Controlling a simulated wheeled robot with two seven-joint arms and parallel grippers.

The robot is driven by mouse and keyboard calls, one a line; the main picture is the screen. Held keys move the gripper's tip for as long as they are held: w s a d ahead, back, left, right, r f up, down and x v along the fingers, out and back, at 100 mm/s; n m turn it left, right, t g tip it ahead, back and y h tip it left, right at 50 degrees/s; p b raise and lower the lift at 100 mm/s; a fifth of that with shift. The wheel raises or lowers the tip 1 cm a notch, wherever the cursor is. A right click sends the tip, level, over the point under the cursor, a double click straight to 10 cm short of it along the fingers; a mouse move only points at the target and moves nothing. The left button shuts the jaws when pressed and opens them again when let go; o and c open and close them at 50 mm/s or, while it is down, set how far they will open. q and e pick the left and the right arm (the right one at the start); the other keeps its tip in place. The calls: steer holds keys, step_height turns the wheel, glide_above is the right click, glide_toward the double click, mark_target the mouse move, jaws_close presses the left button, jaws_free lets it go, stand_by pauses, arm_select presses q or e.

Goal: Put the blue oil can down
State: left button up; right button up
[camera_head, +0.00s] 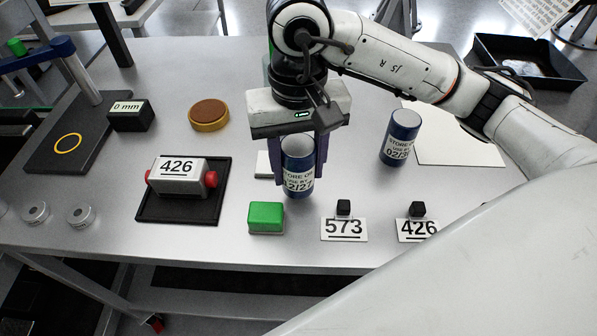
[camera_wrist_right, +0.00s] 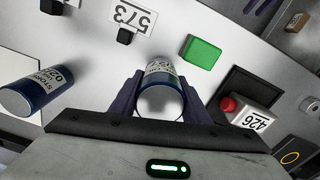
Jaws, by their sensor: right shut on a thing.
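My right gripper (camera_head: 298,160) points down over the middle of the table, its dark fingers shut on a blue oil can (camera_head: 299,182). The can is upright, with a white label reading "STORE ON" and "02/27". In the right wrist view the can (camera_wrist_right: 161,92) sits between the two fingers. I cannot tell whether its base touches the table. A second blue can (camera_head: 401,138) with a similar label stands upright to the right, apart from the gripper; it also shows in the wrist view (camera_wrist_right: 35,92). My left gripper is not in view.
A green block (camera_head: 266,217) lies just front-left of the held can. Cards "573" (camera_head: 344,230) and "426" (camera_head: 417,230) lie at the front edge. A grey "426" device (camera_head: 181,177) sits on a black tray (camera_head: 147,208). A brown round pad (camera_head: 209,113) lies behind. A white sheet (camera_head: 460,145) lies right.

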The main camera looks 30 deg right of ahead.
mark_target(298, 177)
step_height(298, 177, down, 2)
steer(key=shift+f, duration=0.25)
steer(key=shift+f+b, duration=0.3)
steer(key=o, duration=1.2)
steer(key=shift+r, duration=0.1)
